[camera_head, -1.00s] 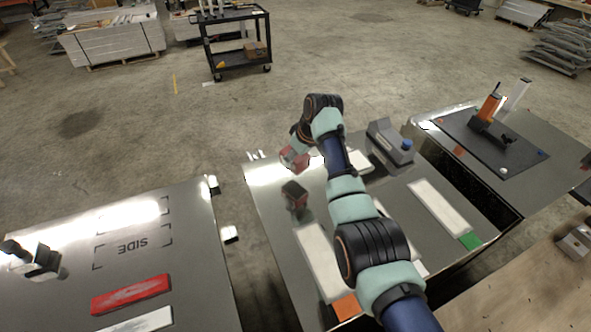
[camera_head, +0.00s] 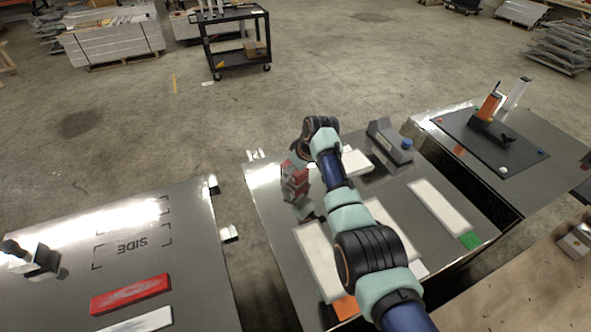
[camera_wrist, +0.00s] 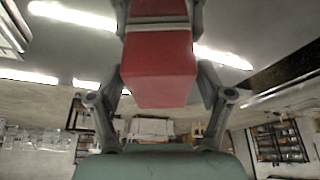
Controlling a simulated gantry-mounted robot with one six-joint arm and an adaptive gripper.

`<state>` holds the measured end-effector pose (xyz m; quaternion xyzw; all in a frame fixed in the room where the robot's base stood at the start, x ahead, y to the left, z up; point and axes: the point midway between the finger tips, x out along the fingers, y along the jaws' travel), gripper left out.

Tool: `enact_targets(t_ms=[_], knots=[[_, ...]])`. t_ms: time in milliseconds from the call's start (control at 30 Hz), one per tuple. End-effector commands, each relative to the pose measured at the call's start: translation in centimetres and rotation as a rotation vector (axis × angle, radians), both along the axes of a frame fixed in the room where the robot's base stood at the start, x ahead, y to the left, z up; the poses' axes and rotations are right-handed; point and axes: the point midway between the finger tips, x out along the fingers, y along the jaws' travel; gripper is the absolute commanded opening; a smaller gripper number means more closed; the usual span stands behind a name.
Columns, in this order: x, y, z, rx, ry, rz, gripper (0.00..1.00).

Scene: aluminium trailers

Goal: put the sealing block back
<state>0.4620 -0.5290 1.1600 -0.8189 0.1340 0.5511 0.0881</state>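The sealing block, as I take it, is a red block (camera_wrist: 158,78) between the two fingers of my gripper (camera_wrist: 160,30) in the wrist view. The fingers press on both its sides. In the head view my gripper (camera_head: 294,168) holds the red block (camera_head: 296,182) low above the left part of the middle metal table (camera_head: 265,195). A dark reflection shows under it on the shiny top. I cannot tell whether the block touches the table. My arm hides part of the tabletop.
White bars with an orange end (camera_head: 346,308) and a green end (camera_head: 470,240) lie on the middle table. A grey fixture with a blue knob (camera_head: 406,145) stands at its back. The left table holds a long red bar (camera_head: 130,293). A black board (camera_head: 500,150) lies on the right table.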

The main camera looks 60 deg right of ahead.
Motion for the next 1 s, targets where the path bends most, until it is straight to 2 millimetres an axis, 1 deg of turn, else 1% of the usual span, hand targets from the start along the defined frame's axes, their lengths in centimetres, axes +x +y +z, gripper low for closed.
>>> enact_targets(t_ms=[267, 367, 467, 700, 800, 900, 1000], knots=[[0.0, 0.0, 0.1, 0.000, 0.000, 0.000, 0.83], [-0.1, 0.0, 0.7, -0.001, -0.001, 0.000, 0.83], [-0.6, 0.1, 2.2, -0.003, -0.003, 0.000, 0.83], [-2.8, 0.8, 7.7, -0.004, -0.003, -0.001, 0.83], [-3.5, 1.1, 9.5, -0.002, -0.001, -0.001, 0.83], [-4.0, 1.3, 10.7, -0.001, -0.002, 0.001, 0.83], [-4.2, 1.5, 11.3, 0.001, 0.000, 0.001, 0.83]])
